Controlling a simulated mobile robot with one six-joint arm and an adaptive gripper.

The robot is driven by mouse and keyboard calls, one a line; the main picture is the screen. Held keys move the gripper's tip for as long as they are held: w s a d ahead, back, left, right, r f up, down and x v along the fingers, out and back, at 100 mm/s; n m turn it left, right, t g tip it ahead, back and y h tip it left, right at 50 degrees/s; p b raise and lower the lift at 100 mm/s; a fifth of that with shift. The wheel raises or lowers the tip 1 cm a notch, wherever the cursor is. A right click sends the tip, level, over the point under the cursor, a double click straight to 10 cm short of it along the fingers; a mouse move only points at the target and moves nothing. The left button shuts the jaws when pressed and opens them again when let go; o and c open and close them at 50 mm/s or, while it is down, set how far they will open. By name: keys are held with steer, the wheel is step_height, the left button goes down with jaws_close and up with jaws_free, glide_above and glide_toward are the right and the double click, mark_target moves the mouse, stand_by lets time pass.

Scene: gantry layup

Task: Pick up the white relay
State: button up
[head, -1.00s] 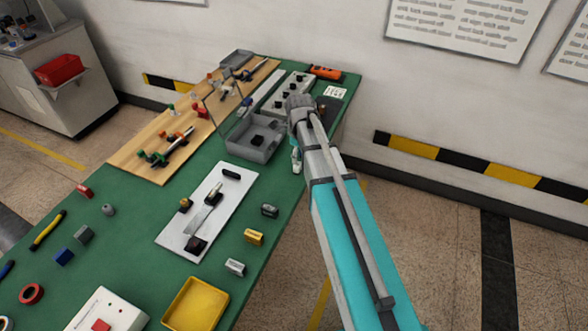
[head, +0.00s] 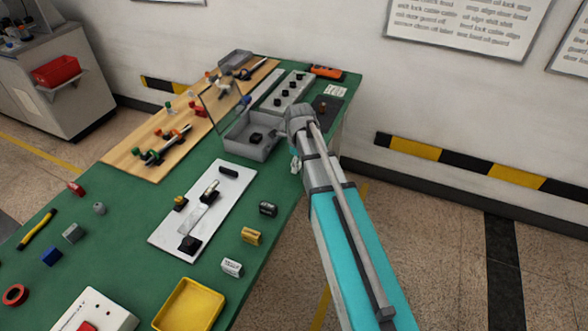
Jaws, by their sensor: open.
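The white relay (head: 232,267) is a small white block with dark marks on one face. It lies on the green table near its right edge, just above and right of the yellow tray. A yellow block (head: 250,236) and a black block (head: 268,208) of similar size lie in a row beyond it.
The yellow tray (head: 190,306) is at the front. A grey bin (head: 240,149) holding a dark part stands beyond the plate. Bare green table surrounds the white relay.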

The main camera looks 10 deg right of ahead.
stand_by(0.5)
steer(key=c, duration=1.1)
steer(key=shift+r, duration=0.2)
step_height(320, 180, up, 3)
steer(key=p, duration=0.3)
steer(key=s+r+p, duration=0.9)
steer(key=s+p, duration=0.1)
steer(key=s, duration=0.4)
steer(key=shift+r, duration=0.3)
steer(key=shift+a, duration=0.1)
steer(key=shift+a, duration=0.1)
